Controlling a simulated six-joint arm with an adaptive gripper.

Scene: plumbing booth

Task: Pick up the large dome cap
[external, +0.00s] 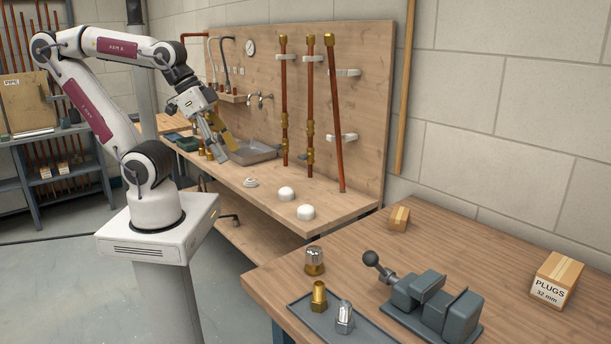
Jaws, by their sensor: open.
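Two white dome-shaped caps sit on the wooden bench: one further back (286,194) and one nearer the bench's front corner (306,212). They look close in size, and I cannot tell which is larger. A chrome-topped dome piece with a brass base (314,260) stands on the front table; it may also be a dome cap. My gripper (225,154) is open and points down over the bench, to the left of the white caps and apart from them. Nothing shows between its fingers.
A flat white round piece (250,183) lies left of the caps. A grey sink (258,153) and upright copper pipes (310,105) stand behind. The front table holds a grey tray (297,304) with brass and chrome fittings, a vise (430,302) and boxes (556,279).

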